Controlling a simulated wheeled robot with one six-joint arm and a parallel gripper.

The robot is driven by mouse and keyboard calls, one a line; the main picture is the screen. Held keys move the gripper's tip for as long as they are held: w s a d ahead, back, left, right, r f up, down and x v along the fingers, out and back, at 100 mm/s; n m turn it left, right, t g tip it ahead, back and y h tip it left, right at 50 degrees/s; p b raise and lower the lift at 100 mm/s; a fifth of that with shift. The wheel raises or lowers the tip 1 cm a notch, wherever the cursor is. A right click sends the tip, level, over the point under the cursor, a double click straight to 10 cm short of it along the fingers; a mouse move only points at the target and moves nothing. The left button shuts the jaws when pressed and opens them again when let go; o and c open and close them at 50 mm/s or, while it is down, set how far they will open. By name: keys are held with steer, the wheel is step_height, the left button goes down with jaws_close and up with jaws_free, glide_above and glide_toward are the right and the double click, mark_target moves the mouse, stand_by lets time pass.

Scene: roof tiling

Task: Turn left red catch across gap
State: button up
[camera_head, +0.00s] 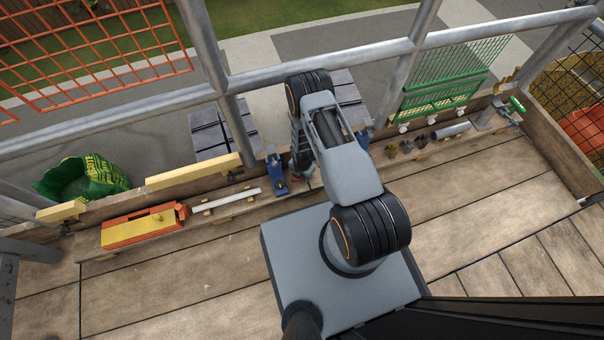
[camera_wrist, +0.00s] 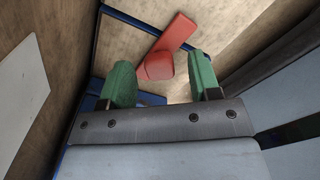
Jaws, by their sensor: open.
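The red catch (camera_wrist: 176,38) shows in the wrist view as a bar slanting up to the right from a blocky near end. A blue frame (camera_wrist: 98,45) runs beside and below it, against bare wood. My gripper (camera_wrist: 161,64) is open, with one green finger on each side of the catch's near end. Whether either finger touches it, I cannot tell. In the head view my arm reaches down to the plank wall and mostly hides the gripper. A small red piece (camera_head: 311,173) shows there, right of a blue bracket (camera_head: 275,176).
An orange and yellow tool (camera_head: 140,228) and a white bar (camera_head: 226,202) lie left along the wall. A green mesh rack (camera_head: 440,92) and small fittings (camera_head: 408,146) are to the right. Metal rails (camera_head: 330,58) cross behind. The right deck boards (camera_head: 480,187) are clear.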

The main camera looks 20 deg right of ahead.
step_height(320, 180, up, 14)
steer(key=p, duration=0.5)
steer(key=shift+p, duration=0.3)
steer(key=shift+f, duration=0.15)
